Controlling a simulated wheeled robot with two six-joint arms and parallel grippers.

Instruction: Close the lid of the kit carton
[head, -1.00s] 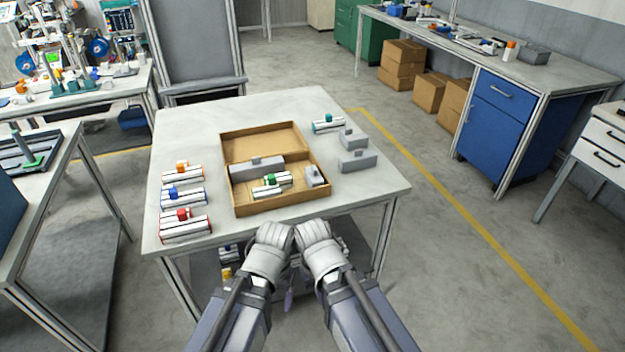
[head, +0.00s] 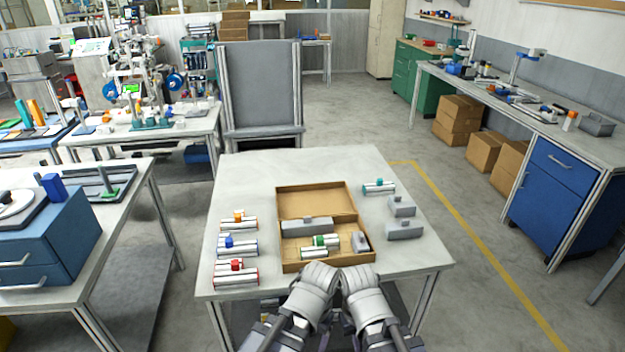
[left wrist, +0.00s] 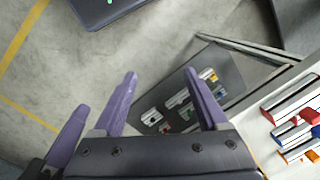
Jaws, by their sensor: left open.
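The kit carton (head: 279,250) is a brown cardboard box on the light table, near its front edge. Its lid (head: 305,203) is open, folded back at the far side. Inside lie a long grey block (head: 306,226), a green-topped part (head: 318,247) and a small grey block (head: 360,242). Both my arms reach up to the table's front edge, just short of the carton, and hide their fingertips in the head view. In the left wrist view my left gripper (left wrist: 160,75) has its purple fingers apart and empty. Another purple finger beside it may be my right gripper's; its state is unclear.
Parts with orange (head: 239,219), blue (head: 237,245) and red (head: 236,270) tops lie left of the carton. A teal-topped part (head: 379,187) and two grey blocks (head: 402,207) lie to its right. The table (head: 330,163) is clear behind the carton.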

